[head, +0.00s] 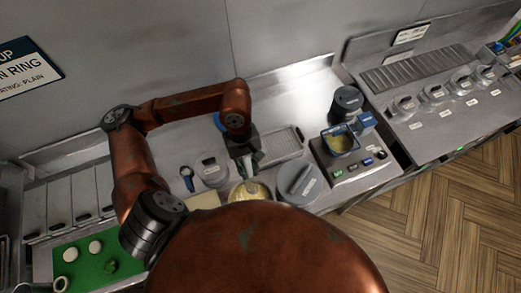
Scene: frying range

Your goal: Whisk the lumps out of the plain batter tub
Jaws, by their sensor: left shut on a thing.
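A round tub of pale yellow batter (250,190) stands on the steel counter, its near side hidden behind my own body. My left gripper (248,160) is above its back edge, pointing down and shut on a slim pale thing that looks like the whisk. The whisk's lower end reaches towards the batter, but I cannot tell how deep it goes, and lumps are too small to make out. My right gripper is out of view.
A grey lidded tub (300,183) stands close on the right, a clear lidded container (212,172) on the left. A wire-rack tray (282,146) lies behind. A blue-rimmed square container (341,139) sits farther right. A green board (85,262) with pale rounds is at left.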

